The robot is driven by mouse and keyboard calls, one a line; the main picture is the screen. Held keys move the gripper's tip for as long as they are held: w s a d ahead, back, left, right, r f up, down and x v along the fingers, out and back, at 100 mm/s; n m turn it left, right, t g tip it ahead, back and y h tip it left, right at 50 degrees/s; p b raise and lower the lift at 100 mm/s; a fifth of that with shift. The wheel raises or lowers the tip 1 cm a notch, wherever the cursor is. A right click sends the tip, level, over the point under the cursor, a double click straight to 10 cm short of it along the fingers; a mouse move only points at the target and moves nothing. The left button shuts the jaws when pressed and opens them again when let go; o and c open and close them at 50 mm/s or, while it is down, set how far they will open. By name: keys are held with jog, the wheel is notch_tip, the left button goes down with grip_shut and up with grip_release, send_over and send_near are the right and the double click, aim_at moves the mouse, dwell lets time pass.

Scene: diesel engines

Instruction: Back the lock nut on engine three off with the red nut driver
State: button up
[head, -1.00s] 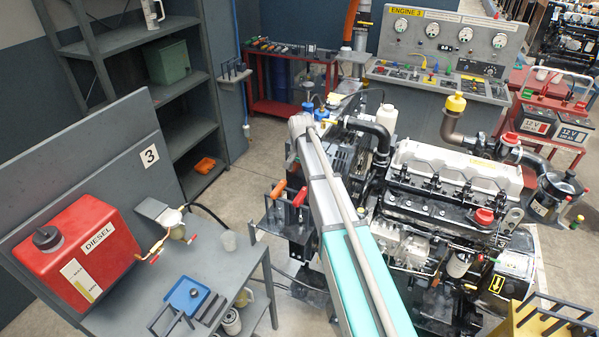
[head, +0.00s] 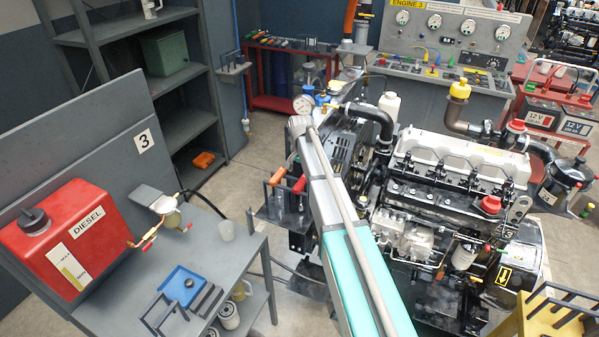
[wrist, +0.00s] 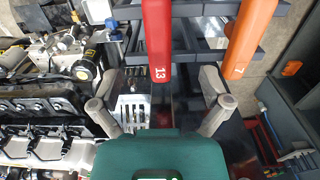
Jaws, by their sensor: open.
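The red nut driver (head: 299,185) stands handle up in a dark rack (head: 262,211) beside the engine, left of my arm. In the wrist view its red handle (wrist: 157,40), marked 13, lies between my open fingers, toward the top of the picture. An orange-handled driver (head: 278,175) stands next to it and shows at the right in the wrist view (wrist: 248,40). My gripper (wrist: 158,88) is open and holds nothing; my arm hides it in the head view. Engine three (head: 450,180) is right of my arm. I cannot make out its lock nut.
A grey bench (head: 235,262) with a red diesel tank (head: 65,235) and a blue tray (head: 186,287) is at the left. The ENGINE 3 gauge panel (head: 450,35) stands behind the engine. A yellow stand (head: 540,315) is at the lower right. Open floor lies behind the rack.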

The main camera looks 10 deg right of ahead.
aim_at(301, 180)
jog(key=shift+f+b, duration=1.6)
jog(key=shift+f, duration=0.25)
jog(key=shift+s, duration=0.1)
grip_shut()
jog(key=shift+r, duration=0.1)
notch_tip(301, 180, up, 16)
jog(key=p, duration=1.6)
dwell(0.4)
